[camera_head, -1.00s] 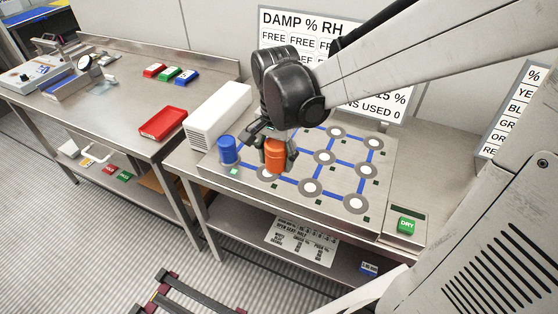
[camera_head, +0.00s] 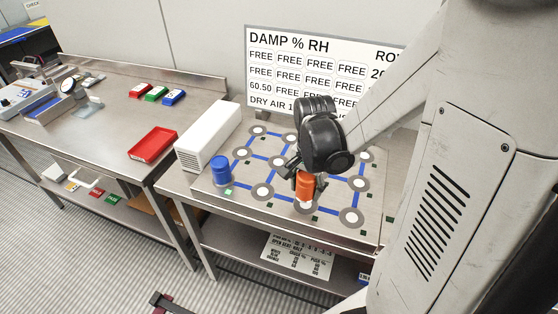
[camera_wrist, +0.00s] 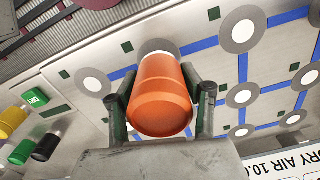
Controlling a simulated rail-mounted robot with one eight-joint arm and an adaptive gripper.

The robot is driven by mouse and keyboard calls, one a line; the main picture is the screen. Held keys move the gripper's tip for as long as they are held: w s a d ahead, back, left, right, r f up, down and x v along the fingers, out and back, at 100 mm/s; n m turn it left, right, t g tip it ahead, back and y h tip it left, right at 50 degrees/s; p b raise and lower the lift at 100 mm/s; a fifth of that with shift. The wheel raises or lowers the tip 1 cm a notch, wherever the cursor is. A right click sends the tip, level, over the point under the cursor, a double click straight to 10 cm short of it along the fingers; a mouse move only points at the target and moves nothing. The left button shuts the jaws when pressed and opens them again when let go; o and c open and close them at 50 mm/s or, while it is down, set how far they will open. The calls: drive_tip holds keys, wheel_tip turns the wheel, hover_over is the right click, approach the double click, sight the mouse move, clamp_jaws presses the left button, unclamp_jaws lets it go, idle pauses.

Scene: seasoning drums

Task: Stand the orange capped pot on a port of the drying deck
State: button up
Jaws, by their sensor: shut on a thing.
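My gripper (camera_head: 304,180) is shut on the orange capped pot (camera_head: 306,192), with one finger on each side of it. The pot also shows between the fingers in the wrist view (camera_wrist: 160,98). It is upright over the front middle of the drying deck (camera_head: 232,199). A port (camera_wrist: 157,47) is partly hidden behind the pot; I cannot tell whether the pot touches it. A blue pot (camera_head: 221,170) stands at the deck's front left. Other ports, such as the left one (camera_head: 262,191) and the front right one (camera_head: 351,217), are bare.
A white ribbed box (camera_head: 208,137) stands left of the deck. A red tray (camera_head: 153,144) lies on the left bench. A sign board (camera_head: 290,45) stands behind the deck. The wrist view shows a green DRY button (camera_wrist: 36,98) and yellow, green and black pieces (camera_wrist: 14,122).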

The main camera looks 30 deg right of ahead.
sight(306, 204)
drive_tip(key=shift+d+f, duration=0.3)
drive_tip(key=shift+d, duration=0.05)
drive_tip(key=shift+f, duration=1.95)
drive_tip(key=shift+f, duration=0.15)
drive_tip(key=o, duration=1.3)
